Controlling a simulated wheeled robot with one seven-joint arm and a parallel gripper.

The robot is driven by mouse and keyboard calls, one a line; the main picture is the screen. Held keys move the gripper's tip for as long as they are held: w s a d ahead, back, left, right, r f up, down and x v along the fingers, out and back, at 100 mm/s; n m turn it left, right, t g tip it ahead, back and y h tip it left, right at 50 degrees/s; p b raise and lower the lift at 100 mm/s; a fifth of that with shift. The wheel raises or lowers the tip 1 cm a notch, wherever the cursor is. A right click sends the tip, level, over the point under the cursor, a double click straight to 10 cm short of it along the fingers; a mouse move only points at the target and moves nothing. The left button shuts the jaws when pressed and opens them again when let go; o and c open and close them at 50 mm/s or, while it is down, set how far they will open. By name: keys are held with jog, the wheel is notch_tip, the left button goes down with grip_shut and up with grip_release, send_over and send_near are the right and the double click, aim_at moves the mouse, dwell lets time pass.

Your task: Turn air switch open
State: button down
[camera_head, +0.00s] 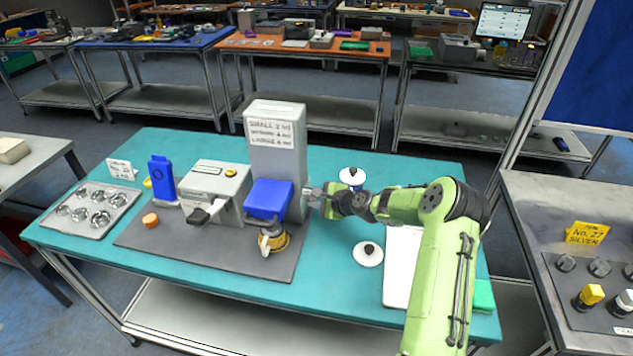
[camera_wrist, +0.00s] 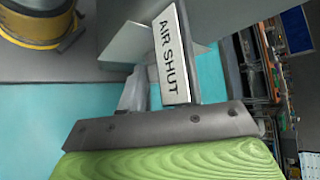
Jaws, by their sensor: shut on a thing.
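A tall grey machine (camera_head: 275,155) stands on the dark mat on the teal table, with a blue block (camera_head: 268,200) on its front. My gripper (camera_head: 313,193) is at the machine's right side, reaching in from the right, and is shut on the air switch there. The switch is mostly hidden by the gripper in the head view. In the wrist view a white plate reading "AIR SHUT" (camera_wrist: 172,62) is right by the gripper. The exact contact of the fingertips with the switch is hard to make out.
A yellow-ringed part (camera_head: 272,241) sits below the blue block; it also shows in the wrist view (camera_wrist: 40,22). A grey box (camera_head: 217,185) and a blue bottle-like item (camera_head: 161,180) stand left. A white disc with a black knob (camera_head: 368,255) lies right of the mat.

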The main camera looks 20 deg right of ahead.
jog(key=shift+w+d+r+m+g+y+p, duration=0.1)
jog(key=shift+w+d+m+g+y+p, duration=0.1)
jog(key=shift+m+g+y+p, duration=1.05)
jog(key=shift+w+d+m+g+y+p, duration=0.15)
jog(key=shift+m+g+y+p, duration=0.2)
jog(key=shift+m+g, duration=1)
jog(key=shift+a+n+g, duration=0.1)
jog(key=shift+n+g, duration=0.4)
jog(key=shift+g, duration=0.1)
jog(key=c, duration=0.9)
grip_release()
jog(key=shift+o, duration=0.2)
